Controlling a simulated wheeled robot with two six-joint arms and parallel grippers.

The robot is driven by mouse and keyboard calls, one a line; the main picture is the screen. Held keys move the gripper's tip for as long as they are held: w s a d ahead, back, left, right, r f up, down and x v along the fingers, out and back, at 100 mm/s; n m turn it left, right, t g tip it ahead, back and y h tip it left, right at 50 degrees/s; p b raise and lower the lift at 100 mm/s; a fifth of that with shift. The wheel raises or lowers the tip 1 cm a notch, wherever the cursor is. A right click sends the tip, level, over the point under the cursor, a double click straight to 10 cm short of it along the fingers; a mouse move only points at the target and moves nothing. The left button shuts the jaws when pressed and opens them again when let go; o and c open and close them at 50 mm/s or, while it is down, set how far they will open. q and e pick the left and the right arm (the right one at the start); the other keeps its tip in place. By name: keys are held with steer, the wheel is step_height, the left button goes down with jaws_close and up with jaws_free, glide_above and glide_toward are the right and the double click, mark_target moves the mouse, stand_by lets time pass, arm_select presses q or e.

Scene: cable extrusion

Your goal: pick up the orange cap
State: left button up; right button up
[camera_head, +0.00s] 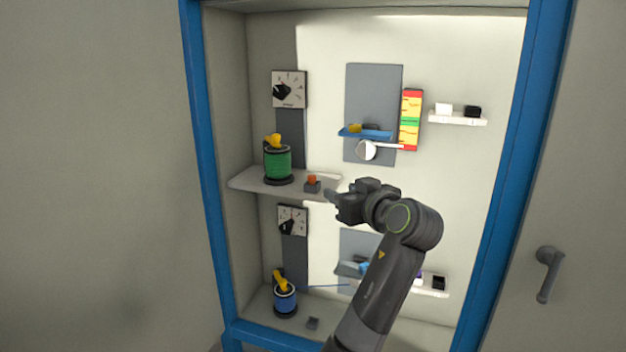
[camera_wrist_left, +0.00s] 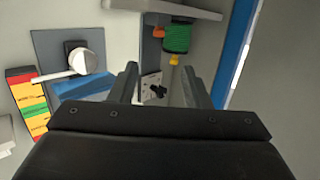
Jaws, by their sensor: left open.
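The small orange cap (camera_head: 312,180) sits on a small grey block on the upper shelf (camera_head: 250,182), right of the green spool (camera_head: 278,162). In the left wrist view, which is upside down, the cap (camera_wrist_left: 158,32) shows beside the green spool (camera_wrist_left: 176,38). My left gripper (camera_head: 338,203) is open and empty, by the right end of the upper shelf, right of the cap and apart from it. Its two fingers (camera_wrist_left: 163,82) stand wide apart in the left wrist view. My right gripper is in neither view.
A blue-framed cabinet (camera_head: 201,150) surrounds the shelves. A blue tray (camera_head: 366,134), a white round part (camera_head: 366,150) and a coloured panel (camera_head: 410,118) are on the back wall. A blue spool (camera_head: 285,300) stands on the lower shelf. A door handle (camera_head: 548,270) is at right.

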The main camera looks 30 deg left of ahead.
arm_select(q)
steer(key=p, duration=0.5)
glide_toward(313, 177)
steer(key=r+x, duration=0.1)
steer(key=x, duration=0.4)
steer(key=shift+w+a+f, duration=0.1)
steer(key=shift+a+f, duration=0.2)
steer(key=shift+f, duration=0.3)
steer(key=p+x, duration=0.4)
steer(key=shift+w+a+r, duration=0.2)
steer(key=shift+w, duration=0.05)
steer(key=shift+w+a+f+p, duration=0.2)
steer(key=shift+a+f+p, duration=0.05)
steer(key=shift+a+p, duration=0.05)
jaws_close()
